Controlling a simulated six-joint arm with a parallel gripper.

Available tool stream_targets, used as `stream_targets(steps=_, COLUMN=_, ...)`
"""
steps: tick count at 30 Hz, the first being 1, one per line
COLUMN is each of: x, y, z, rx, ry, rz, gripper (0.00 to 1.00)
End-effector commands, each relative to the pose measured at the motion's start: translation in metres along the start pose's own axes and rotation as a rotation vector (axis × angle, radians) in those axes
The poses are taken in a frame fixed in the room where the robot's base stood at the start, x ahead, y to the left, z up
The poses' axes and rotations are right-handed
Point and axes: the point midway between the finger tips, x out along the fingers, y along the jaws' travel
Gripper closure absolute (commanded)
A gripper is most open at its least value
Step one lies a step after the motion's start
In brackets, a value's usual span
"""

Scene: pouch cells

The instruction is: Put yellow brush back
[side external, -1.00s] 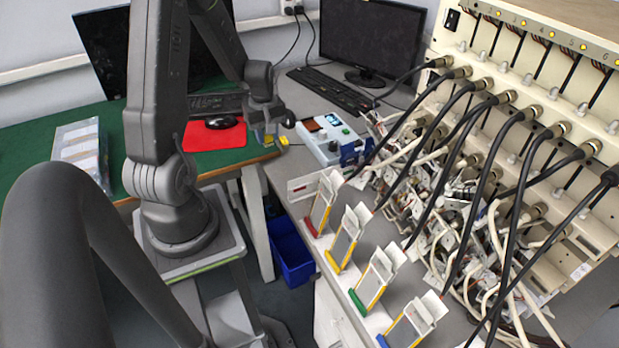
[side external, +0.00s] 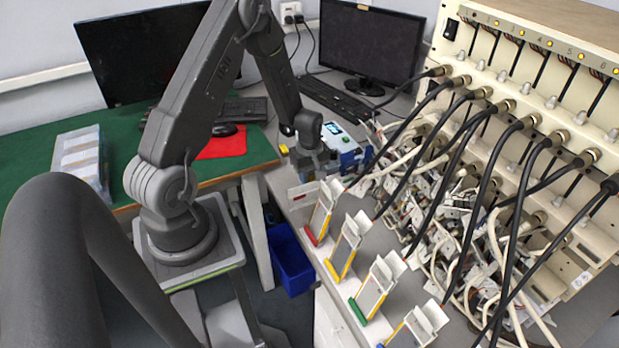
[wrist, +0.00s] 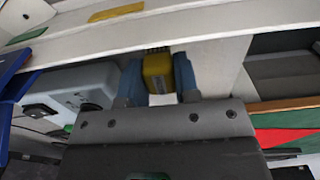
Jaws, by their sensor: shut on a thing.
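My gripper (wrist: 158,80) shows in the wrist view with its two blue fingers shut on the yellow brush (wrist: 158,68). The brush is a yellow block with a small label and dark bristles at the end pointing away from me. In the side view my gripper (side external: 312,168) is low over the desk, left of the row of stands and in front of the blue-and-white device. A small yellow item (side external: 283,149) shows by the desk corner, left of my gripper.
Several pouch-cell stands with red (side external: 312,236), yellow (side external: 333,269), green (side external: 358,311) and blue bases line the desk edge. The blue-and-white device (side external: 346,148) is behind my gripper. Black cables run from the cream rack (side external: 510,55) on the right. A blue bin (side external: 291,262) is below.

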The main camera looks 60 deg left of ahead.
Motion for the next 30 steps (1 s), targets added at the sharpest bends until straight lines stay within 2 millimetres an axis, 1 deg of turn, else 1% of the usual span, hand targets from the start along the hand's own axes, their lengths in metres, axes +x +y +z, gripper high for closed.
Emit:
stream_targets(steps=1, x=0.0068, y=0.0000, z=-0.0002, rx=0.000, ry=-0.001, rz=-0.001, gripper=0.90)
stream_targets(steps=3, x=0.0113, y=0.0001, z=-0.0004, rx=0.000, ry=0.000, rz=0.001, gripper=0.90)
stream_targets(steps=11, x=0.0122, y=0.0002, z=-0.0006, rx=0.000, ry=0.001, rz=0.002, gripper=0.90)
stream_targets(steps=15, x=0.0159, y=-0.0001, z=-0.0005, rx=0.000, ry=0.000, rz=0.000, gripper=0.90)
stream_targets(steps=16, x=0.0154, y=0.0000, z=-0.0005, rx=0.000, ry=0.000, rz=0.001, gripper=0.68)
stream_targets(steps=21, x=0.0151, y=0.0000, z=-0.0005, rx=0.000, ry=0.001, rz=0.001, gripper=0.52)
stream_targets(steps=23, x=0.0150, y=0.0000, z=-0.0005, rx=0.000, ry=0.001, rz=0.001, gripper=0.46)
stream_targets(steps=30, x=0.0144, y=0.0001, z=-0.0006, rx=0.000, ry=0.001, rz=0.001, gripper=0.45)
